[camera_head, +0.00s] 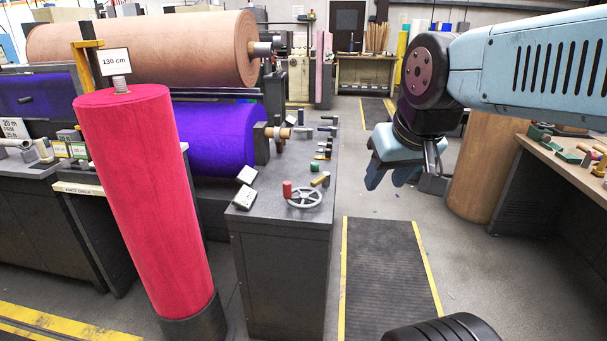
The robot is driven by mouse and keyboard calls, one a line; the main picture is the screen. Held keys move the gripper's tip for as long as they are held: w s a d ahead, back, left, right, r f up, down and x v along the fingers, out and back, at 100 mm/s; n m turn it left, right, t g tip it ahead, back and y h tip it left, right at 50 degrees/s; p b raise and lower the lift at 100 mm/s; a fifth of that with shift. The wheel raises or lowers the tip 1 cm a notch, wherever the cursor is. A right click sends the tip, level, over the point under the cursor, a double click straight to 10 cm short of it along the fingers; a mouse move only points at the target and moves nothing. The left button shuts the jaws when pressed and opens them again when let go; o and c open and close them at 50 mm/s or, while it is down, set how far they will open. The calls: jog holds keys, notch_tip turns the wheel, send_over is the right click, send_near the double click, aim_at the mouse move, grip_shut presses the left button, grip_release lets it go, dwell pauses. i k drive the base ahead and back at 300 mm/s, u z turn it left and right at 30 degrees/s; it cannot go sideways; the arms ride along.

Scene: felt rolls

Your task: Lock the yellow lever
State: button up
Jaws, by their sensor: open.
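A yellow upright piece with a short arm across its top (87,44) stands behind the red felt roll at the left; its lower part is hidden. A small yellow cylindrical piece (318,180) lies near the handwheel on the dark cabinet. I cannot tell which of these is the yellow lever, or whether it is locked. My gripper (390,180) hangs open and empty from the arm at the right, fingers pointing down, above the floor. It is to the right of the cabinet and far from the yellow upright.
The tall red roll (147,200) leans at the left front with a "130 cm" sign (115,62). The dark cabinet (280,270) bears a grey handwheel (305,197) and small parts. A brown roll (485,165) stands at right. The striped floor mat (390,280) is clear.

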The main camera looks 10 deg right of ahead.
aim_at(324, 180)
jog(key=i, duration=0.85)
jog(key=z, duration=0.05)
